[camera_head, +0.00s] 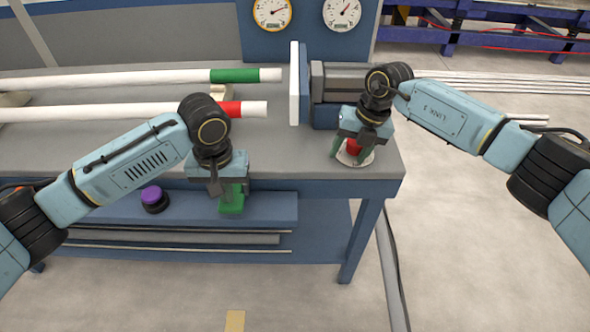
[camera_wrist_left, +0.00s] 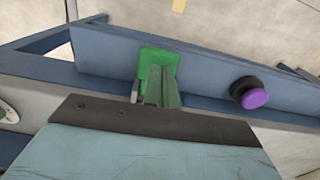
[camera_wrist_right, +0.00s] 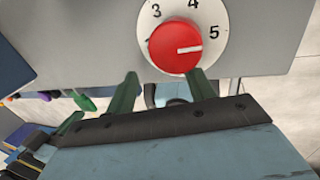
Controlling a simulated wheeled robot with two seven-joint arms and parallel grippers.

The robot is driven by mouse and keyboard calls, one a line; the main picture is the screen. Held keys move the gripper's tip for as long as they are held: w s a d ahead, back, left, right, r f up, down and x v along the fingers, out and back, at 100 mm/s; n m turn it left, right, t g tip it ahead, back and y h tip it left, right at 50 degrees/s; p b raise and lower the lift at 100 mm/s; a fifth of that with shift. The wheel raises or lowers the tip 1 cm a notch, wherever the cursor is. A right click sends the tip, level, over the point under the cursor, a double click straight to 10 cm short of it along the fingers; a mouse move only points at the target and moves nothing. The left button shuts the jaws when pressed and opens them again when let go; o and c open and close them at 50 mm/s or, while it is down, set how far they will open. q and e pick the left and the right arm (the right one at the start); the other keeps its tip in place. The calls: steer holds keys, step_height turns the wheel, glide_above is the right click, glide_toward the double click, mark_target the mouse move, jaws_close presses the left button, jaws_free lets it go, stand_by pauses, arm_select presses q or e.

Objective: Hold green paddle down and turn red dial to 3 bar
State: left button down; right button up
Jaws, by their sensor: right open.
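The green paddle (camera_head: 232,206) sits on the blue ledge at the bench's front. My left gripper (camera_head: 233,185) is directly above it, its fingers together and reaching down to it; in the left wrist view the fingertips meet the paddle (camera_wrist_left: 158,58), though firm contact is hard to judge. The red dial (camera_head: 354,146) is on a white numbered disc at the bench's right front corner. My right gripper (camera_head: 351,156) is open at the dial, one finger on each side in the head view. In the right wrist view the dial's (camera_wrist_right: 170,55) white mark points right, slightly below 5.
Two gauges (camera_head: 272,12) (camera_head: 342,13) stand at the back; their displays are too small to read. A purple button (camera_head: 151,195) is on the ledge left of the paddle. White pipes with green (camera_head: 235,76) and red (camera_head: 231,109) bands lie on the bench near a white plate (camera_head: 294,84).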

steer(key=shift+t, duration=0.7)
steer(key=w+d+r, duration=0.2)
steer(key=w, duration=0.1)
steer(key=shift+w+d+r, duration=0.25)
steer(key=shift+d+r, duration=0.1)
steer(key=shift+r, duration=0.05)
steer(key=shift+w+f, duration=0.35)
steer(key=shift+f, duration=0.1)
steer(key=shift+s+a+r+m+h, duration=0.15)
steer(key=shift+s+a+m+h, duration=0.15)
steer(key=shift+m, duration=0.3)
steer(key=m, duration=0.2)
steer(key=shift+d+m, duration=0.1)
steer(key=shift+m, duration=0.3)
steer(key=m+h, duration=0.1)
steer(key=m, duration=0.3)
steer(key=shift+s+t, duration=0.1)
steer(key=shift+t, duration=0.3)
steer(key=m+h, duration=0.1)
steer(key=m, duration=0.3)
steer(key=shift+m, duration=0.3)
steer(key=m, duration=0.2)
steer(key=m+h, duration=0.1)
steer(key=m, duration=0.1)
steer(key=shift+m+h, duration=0.3)
steer(key=shift+m, duration=0.1)
steer(key=shift+f, duration=0.2)
steer(key=shift+f, duration=0.75)
